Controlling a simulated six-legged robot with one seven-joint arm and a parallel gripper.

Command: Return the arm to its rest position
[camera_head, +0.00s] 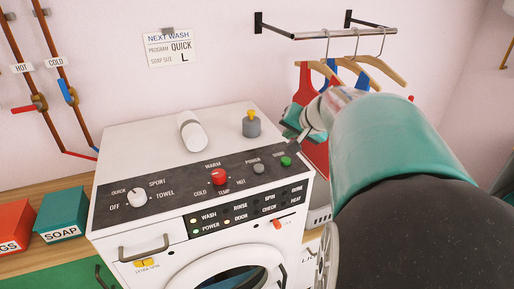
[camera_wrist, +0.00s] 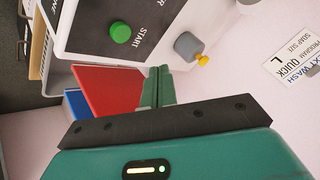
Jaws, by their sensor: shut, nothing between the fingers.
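My arm reaches in from the right of the head view, its large teal and dark links covering the right side. My gripper (camera_head: 291,138) is over the right rear part of the white washing machine (camera_head: 120,150), near the green start button (camera_head: 286,161). In the wrist view its green fingers (camera_wrist: 158,86) are shut together with nothing between them. The start button also shows there (camera_wrist: 120,32), apart from the fingers. Whether the fingers touch the machine is not clear.
A grey knob with a yellow top (camera_head: 251,126) and a white cylinder (camera_head: 191,131) stand on the machine. Hangers with red and blue clothes hang from a wall rail (camera_head: 330,34) behind my gripper. A soap box (camera_head: 61,215) and red box (camera_head: 18,226) sit left.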

